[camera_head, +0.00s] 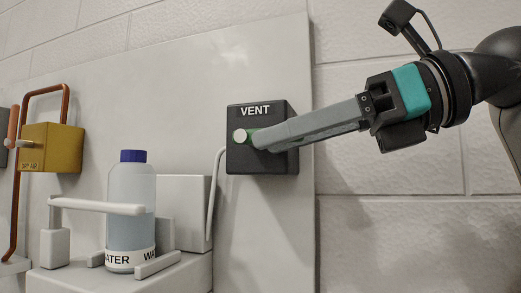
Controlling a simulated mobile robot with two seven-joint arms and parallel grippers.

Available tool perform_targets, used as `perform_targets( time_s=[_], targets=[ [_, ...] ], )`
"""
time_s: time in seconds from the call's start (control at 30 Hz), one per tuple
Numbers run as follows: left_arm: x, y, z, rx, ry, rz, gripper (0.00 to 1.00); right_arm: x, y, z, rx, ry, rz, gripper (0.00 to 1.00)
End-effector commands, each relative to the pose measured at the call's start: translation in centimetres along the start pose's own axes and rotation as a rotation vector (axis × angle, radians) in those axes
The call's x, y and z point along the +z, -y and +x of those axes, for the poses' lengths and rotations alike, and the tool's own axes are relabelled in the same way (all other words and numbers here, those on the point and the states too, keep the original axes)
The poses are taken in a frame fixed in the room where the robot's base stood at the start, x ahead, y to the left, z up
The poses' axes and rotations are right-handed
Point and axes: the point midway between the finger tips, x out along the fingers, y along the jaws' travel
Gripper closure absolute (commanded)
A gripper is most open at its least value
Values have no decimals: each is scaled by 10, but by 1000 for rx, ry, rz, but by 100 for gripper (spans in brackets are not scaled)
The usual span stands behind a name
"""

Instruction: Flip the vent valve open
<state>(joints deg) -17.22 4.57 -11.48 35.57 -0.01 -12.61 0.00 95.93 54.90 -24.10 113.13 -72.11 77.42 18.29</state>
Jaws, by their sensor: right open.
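The vent valve is a black box (236,160) marked VENT on the pale panel. A round whitish knob (240,136) shows at its front left, with a bit of green beside it. My right gripper (262,139) reaches in from the right, its long grey fingers overlapping the box's front. The fingertips are at the green part, just right of the knob; I cannot tell if they touch it. The fingers line up with each other from here, so the gap between them is hidden. The gripper is open. My left gripper is not in view.
A yellow box (52,147) with copper pipe is at far left. A pale tube (213,195) runs down from the vent box.

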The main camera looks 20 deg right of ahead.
Motion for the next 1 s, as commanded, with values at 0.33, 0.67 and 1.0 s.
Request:
perform_targets(
  time_s=[0.33,0.67,1.0],
  targets=[
    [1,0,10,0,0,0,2,0,0,-84,-3,5,0,55],
    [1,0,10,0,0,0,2,0,0,-117,-1,3,-1,55],
    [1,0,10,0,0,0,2,0,0,-117,0,2,-1,55]
  ],
)
